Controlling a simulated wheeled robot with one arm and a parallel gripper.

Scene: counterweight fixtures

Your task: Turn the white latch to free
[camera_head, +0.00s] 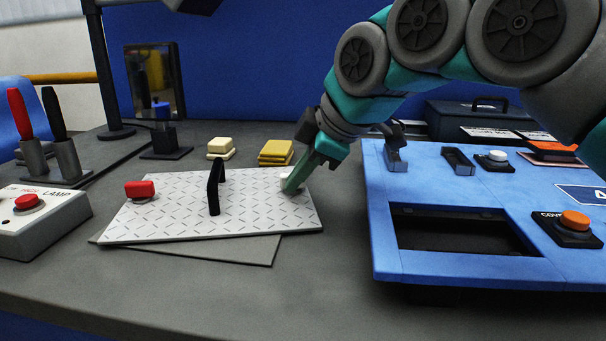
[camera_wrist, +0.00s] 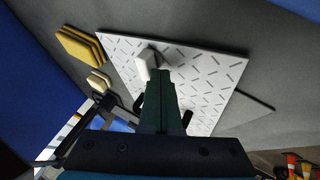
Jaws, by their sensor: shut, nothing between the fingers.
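The white latch (camera_head: 287,172) is at the far right corner of a white patterned plate (camera_head: 170,220), partly hidden behind my fingers in the head view. In the wrist view the white latch (camera_wrist: 143,66) is a small pale block just beyond and left of the fingertips. My gripper (camera_head: 289,187) points down at the plate beside the latch, fingers shut with nothing between them; it also shows in the wrist view (camera_wrist: 160,76). I cannot tell whether the fingers touch the latch. A red latch (camera_head: 140,188) is at the plate's left edge.
A black handle (camera_head: 213,188) stands up from the plate's middle. Yellow blocks (camera_head: 275,151) and cream blocks (camera_head: 221,147) lie behind the plate. A blue panel (camera_head: 400,240) with an opening is on the right. A lamp button box (camera_head: 38,215) is at left.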

